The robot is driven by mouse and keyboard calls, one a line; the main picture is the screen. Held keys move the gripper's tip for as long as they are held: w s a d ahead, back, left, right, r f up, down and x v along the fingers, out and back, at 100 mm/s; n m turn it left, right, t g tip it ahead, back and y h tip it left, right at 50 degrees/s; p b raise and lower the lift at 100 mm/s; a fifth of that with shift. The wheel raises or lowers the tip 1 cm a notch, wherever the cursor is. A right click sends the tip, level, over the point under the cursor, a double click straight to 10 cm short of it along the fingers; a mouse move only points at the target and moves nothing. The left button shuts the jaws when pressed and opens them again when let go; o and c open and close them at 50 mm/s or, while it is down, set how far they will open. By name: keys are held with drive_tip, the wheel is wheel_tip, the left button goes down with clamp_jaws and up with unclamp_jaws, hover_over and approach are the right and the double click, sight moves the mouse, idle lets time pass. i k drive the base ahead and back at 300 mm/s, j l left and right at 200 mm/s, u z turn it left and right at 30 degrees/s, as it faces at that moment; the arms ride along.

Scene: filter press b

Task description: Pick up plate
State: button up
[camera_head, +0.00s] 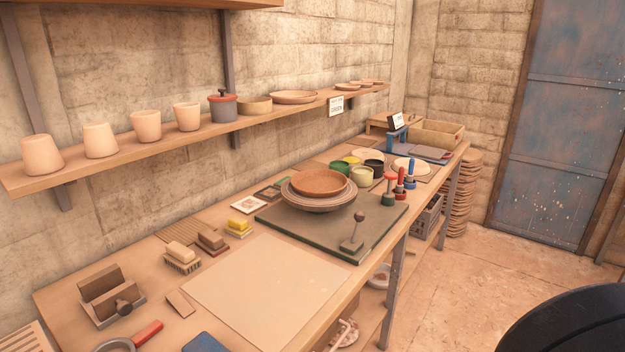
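A reddish-brown round plate or shallow bowl (320,182) sits on top of a wider grey-brown round dish or wheel head (318,203). Both rest on a dark green board (365,225) on the long wooden bench. A shallow clay plate (293,97) also lies on the wall shelf, with several smaller flat dishes (346,87) farther right. A pale flat disc (411,164) lies farther back on the bench. I cannot tell which of these is the task's plate. My gripper is not in view.
The wall shelf (205,131) carries several clay cups and a lidded grey pot (222,106). Red- and blue-topped tools (400,181) and paint jars (362,175) stand behind. A pale sheet (265,290) lies clear in front.

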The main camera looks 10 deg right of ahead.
sight(314, 182)
drive_tip(key=i+l, duration=0.25)
drive_tip(key=i+l+u, duration=0.1)
drive_tip(key=i+l, duration=0.2)
drive_tip(key=l, duration=0.15)
drive_tip(key=i+l, duration=0.25)
drive_tip(key=i+l+u, duration=0.1)
drive_tip(key=i+l, duration=0.15)
drive_tip(key=l, duration=0.2)
drive_tip(key=i+l, duration=0.25)
drive_tip(key=i+l+u, duration=0.1)
drive_tip(key=i+l, duration=0.15)
drive_tip(key=l, duration=0.25)
drive_tip(key=i+l+u, duration=0.1)
drive_tip(key=i+l, duration=0.15)
drive_tip(key=l, duration=0.15)
